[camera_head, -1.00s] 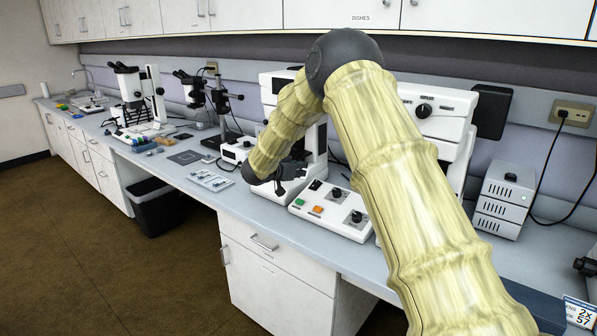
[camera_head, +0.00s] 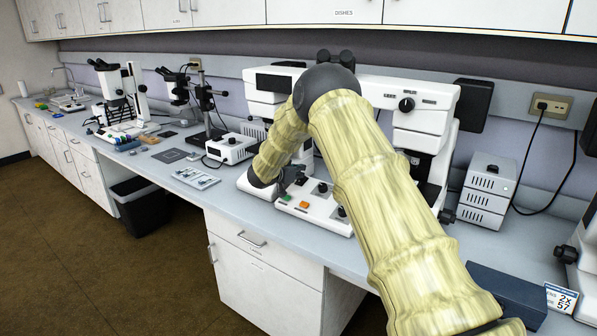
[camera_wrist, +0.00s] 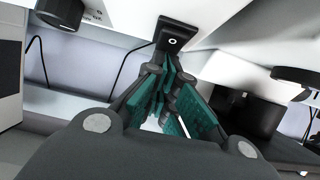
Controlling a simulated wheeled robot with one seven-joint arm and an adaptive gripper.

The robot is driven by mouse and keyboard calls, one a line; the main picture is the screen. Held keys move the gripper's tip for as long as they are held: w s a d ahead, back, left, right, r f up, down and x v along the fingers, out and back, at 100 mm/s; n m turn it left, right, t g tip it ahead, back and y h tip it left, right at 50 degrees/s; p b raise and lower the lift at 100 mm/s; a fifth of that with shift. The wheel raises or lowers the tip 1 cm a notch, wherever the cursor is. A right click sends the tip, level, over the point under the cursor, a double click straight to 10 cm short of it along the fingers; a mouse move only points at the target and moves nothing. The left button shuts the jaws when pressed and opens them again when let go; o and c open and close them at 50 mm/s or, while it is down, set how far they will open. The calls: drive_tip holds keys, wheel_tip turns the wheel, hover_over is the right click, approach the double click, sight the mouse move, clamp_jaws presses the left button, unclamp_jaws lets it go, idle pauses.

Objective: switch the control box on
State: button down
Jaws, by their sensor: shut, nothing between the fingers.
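The control box (camera_head: 320,216) is a low white panel on the bench in front of the large microscope. It has a green button (camera_head: 286,198), an orange button (camera_head: 304,205) and dark knobs. My gripper (camera_head: 291,178) is at the box's back left corner in the head view and covers part of it. In the wrist view my gripper (camera_wrist: 170,78) is shut and empty, with teal finger pads. A black rocker switch (camera_wrist: 172,38) marked with a circle is just beyond the fingertips on a white surface. I cannot tell whether the tips touch it.
The large white microscope (camera_head: 425,100) stands close behind the box. A vented grey-white box (camera_head: 487,190) is at right. A small white unit (camera_head: 231,148) and a tray of small parts (camera_head: 196,177) are at left.

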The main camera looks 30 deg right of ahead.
drive_tip(key=shift+d+r+p, duration=0.1)
drive_tip(key=shift+p, duration=0.5)
drive_tip(key=shift+d+y+p, duration=0.1)
drive_tip(key=shift+y+p, duration=0.2)
drive_tip(key=shift+p, duration=0.15)
drive_tip(key=shift+w+f, duration=0.1)
drive_tip(key=shift+f, duration=0.2)
drive_tip(key=shift+a, duration=0.2)
drive_tip(key=shift+s+a+f, duration=0.3)
drive_tip(key=shift+s+a, duration=0.05)
drive_tip(key=shift+a, duration=0.15)
drive_tip(key=shift+p, duration=0.3)
